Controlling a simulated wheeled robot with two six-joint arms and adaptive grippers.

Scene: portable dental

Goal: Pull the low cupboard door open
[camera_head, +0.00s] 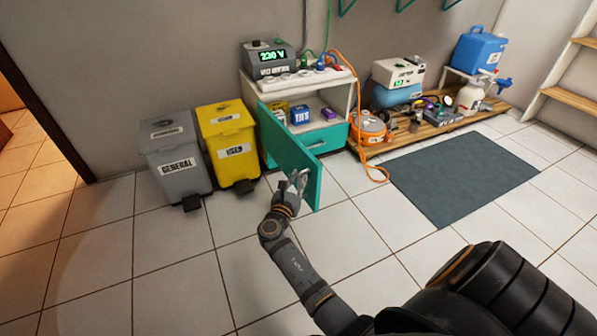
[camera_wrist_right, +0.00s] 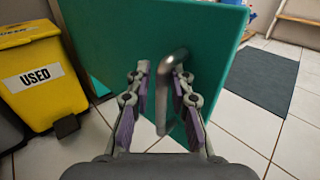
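A bent metal handle (camera_wrist_right: 167,98) is on the door face. My right gripper (camera_head: 297,182) is at the door's outer part. In the right wrist view its fingers (camera_wrist_right: 163,88) are spread on either side of the handle, with a gap at left; contact at the right finger is unclear. My left gripper is out of view.
A grey bin (camera_head: 175,150) and a yellow bin (camera_head: 231,150) stand left of the door. An orange machine (camera_head: 369,128) with a trailing cable and a wooden platform (camera_head: 420,137) are at right. Tiled floor and a dark mat (camera_head: 465,180) lie clear in front.

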